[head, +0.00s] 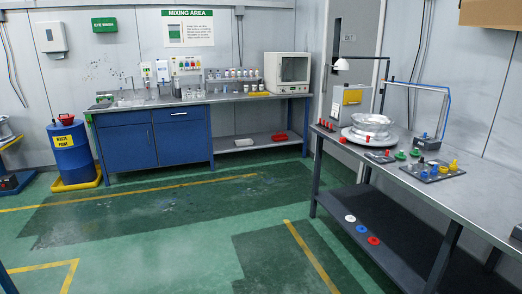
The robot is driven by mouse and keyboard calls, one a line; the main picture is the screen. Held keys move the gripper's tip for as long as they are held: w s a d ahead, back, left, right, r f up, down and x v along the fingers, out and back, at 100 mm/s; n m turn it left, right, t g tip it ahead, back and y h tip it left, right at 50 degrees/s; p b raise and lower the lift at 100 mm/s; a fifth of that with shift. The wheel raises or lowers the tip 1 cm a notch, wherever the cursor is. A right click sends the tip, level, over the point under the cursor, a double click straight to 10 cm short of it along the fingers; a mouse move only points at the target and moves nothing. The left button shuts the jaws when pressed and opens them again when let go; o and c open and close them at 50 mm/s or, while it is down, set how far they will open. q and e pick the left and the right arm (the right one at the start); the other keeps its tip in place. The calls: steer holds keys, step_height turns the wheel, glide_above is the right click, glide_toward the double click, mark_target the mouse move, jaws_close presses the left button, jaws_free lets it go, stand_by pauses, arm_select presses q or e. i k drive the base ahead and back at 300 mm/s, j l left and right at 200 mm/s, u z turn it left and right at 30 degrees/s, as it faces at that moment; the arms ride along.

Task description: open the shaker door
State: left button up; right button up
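The shaker appears to be the white box-shaped machine (287,72) at the right end of the back bench. Its front has a large greyish window in a door that looks shut. It is small and far off in the head view, so a handle cannot be made out. Neither of my grippers is in view.
The back bench (232,97) has blue cabinets and a lower shelf. A blue waste-paint drum (71,150) stands in a yellow tray at left. A long metal table (470,198) with wheel parts runs along the right. The green floor (190,235) between is clear.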

mark_target(279, 59)
steer(key=i, duration=4.75)
